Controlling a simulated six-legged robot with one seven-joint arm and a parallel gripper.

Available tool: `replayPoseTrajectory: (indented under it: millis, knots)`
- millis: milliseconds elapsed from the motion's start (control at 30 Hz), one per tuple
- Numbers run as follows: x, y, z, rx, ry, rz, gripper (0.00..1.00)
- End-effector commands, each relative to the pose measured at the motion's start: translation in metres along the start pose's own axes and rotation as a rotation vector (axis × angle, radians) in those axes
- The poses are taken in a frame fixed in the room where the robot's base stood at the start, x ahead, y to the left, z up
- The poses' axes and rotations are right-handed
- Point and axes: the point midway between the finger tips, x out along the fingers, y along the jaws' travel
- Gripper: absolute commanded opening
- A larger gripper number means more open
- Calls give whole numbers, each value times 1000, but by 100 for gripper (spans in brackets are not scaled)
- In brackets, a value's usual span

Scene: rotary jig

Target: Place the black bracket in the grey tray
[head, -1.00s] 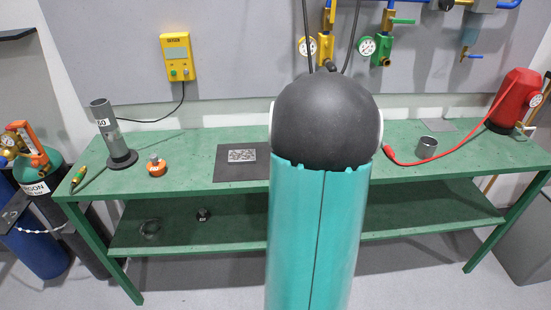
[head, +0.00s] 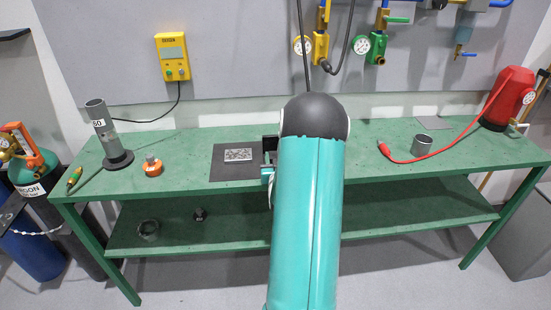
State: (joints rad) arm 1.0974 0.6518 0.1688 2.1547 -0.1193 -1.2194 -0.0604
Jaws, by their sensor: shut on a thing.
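My gripper (head: 269,160) shows only in part at the left edge of my arm, above the green bench beside the dark mat. It is shut on a dark piece, which I take to be the black bracket (head: 270,143); my arm hides much of both, so its shape and the grip are unclear. I cannot make out a grey tray for certain. A flat grey sheet-like thing (head: 433,125) lies at the back right of the bench.
A dark mat (head: 222,173) with a mottled grey block (head: 238,155) lies left of my gripper. On the green bench (head: 370,170) are a grey upright tube (head: 103,130), an orange-based piece (head: 153,168), a grey cup (head: 423,145), a red hose (head: 420,159) and a red cylinder (head: 508,98).

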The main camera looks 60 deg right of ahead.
Motion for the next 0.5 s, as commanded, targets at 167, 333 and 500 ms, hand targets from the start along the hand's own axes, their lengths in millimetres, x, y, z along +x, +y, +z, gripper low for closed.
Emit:
replayPoseTrajectory:
  millis: [167,333,500]
  knots:
    - [0,0,-2,-1,4,0,2]
    - [0,0,3,0,1,-1,44]
    - [0,0,2,0,1,0,62]
